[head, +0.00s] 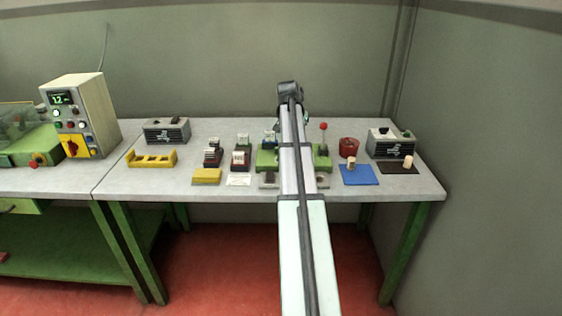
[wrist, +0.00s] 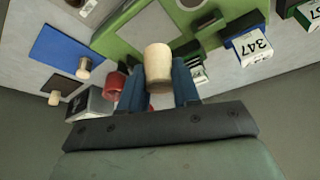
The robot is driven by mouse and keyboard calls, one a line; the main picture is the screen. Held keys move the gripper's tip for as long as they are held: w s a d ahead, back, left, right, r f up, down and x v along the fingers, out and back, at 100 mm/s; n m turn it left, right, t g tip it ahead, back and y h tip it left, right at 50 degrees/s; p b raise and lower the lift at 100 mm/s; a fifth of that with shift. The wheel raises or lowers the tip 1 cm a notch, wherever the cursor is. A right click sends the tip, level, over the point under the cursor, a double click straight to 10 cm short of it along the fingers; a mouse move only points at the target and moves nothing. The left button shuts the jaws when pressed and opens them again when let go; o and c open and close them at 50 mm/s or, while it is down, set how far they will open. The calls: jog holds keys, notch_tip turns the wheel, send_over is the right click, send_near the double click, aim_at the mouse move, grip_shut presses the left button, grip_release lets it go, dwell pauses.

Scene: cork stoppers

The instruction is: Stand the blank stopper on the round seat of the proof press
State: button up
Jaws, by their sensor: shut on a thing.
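My gripper (wrist: 158,84) is shut on a pale cork stopper (wrist: 157,62), held between its two blue fingers. The cork's visible side and end look plain, with no mark. In the wrist view it shows in front of the green proof press (wrist: 109,43); I cannot tell its height above it. A round spot, possibly the seat (wrist: 190,3), shows at the top edge. In the head view the press (head: 266,160) is partly behind my arm, with a red-knobbed lever (head: 323,127) to the right. The held stopper and fingertips are hidden there.
One stopper (head: 351,161) stands on a blue mat (head: 360,178), another (head: 407,160) on a dark mat (head: 393,169). A red cup (head: 348,147) is behind the blue mat. Numbered stamps (head: 240,157), a yellow pad (head: 207,176) and a yellow rack (head: 152,159) are left.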

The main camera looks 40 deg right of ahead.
jog(key=w+a+r, duration=0.2)
jog(key=w+a, duration=0.1)
jog(key=w, duration=0.3)
jog(key=shift+n+y, duration=0.3)
jog(key=shift+s+d+f, duration=0.1)
jog(key=shift+s+f, duration=0.05)
jog(key=shift+f, duration=2.5)
jog(key=shift+s+d+f, duration=0.1)
jog(key=shift+s+f, duration=0.05)
jog(key=shift+f, duration=2.5)
jog(key=shift+f, duration=0.15)
jog(key=o, duration=1)
jog(key=v, duration=1.2)
jog(key=shift+s+a, duration=0.1)
jog(key=shift+a, duration=0.05)
